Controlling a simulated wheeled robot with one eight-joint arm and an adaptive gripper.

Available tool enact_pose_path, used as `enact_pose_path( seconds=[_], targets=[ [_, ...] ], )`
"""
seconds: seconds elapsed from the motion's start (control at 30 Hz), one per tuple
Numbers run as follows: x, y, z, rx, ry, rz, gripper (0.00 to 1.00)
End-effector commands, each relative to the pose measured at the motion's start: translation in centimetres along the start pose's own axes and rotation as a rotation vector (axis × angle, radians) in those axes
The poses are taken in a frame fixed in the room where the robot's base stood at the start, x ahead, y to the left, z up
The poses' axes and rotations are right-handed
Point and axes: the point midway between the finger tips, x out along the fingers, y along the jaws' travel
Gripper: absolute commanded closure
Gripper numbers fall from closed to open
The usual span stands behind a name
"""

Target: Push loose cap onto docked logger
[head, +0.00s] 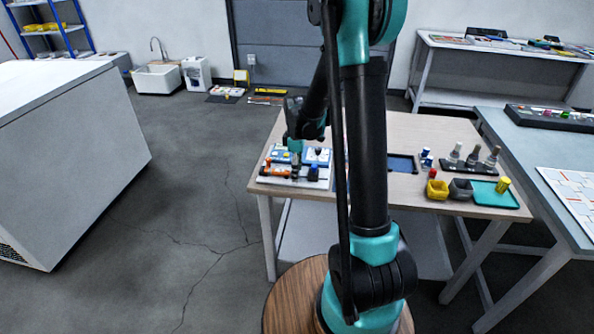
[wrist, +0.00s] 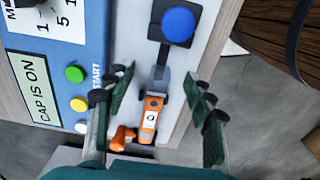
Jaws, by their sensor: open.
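In the wrist view an orange piece with a white label (wrist: 150,118) lies in line with a grey part (wrist: 158,80) on a pale base; this looks like the logger and its cap, but I cannot tell whether they are fully seated. A small orange piece (wrist: 122,139) sits beside its near end. My gripper (wrist: 158,98) is open, with one finger on each side of the orange and grey parts and visible room on both sides. In the head view my gripper (head: 295,152) is low over the station; the orange part (head: 280,172) shows beside it.
A blue knob (wrist: 178,25) on a dark block stands beyond the grey part.

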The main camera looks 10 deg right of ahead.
Motion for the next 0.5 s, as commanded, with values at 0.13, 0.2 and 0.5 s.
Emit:
enact_pose_path(
  seconds=[0.13,0.2,0.5],
  targets=[
    [-0.24,-0.01,0.01,0.0,0.0,0.0,0.46],
    [-0.38,-0.02,0.01,0.0,0.0,0.0,0.46],
    [-0.92,-0.01,0.0,0.0,0.0,0.0,0.46]
  ],
)
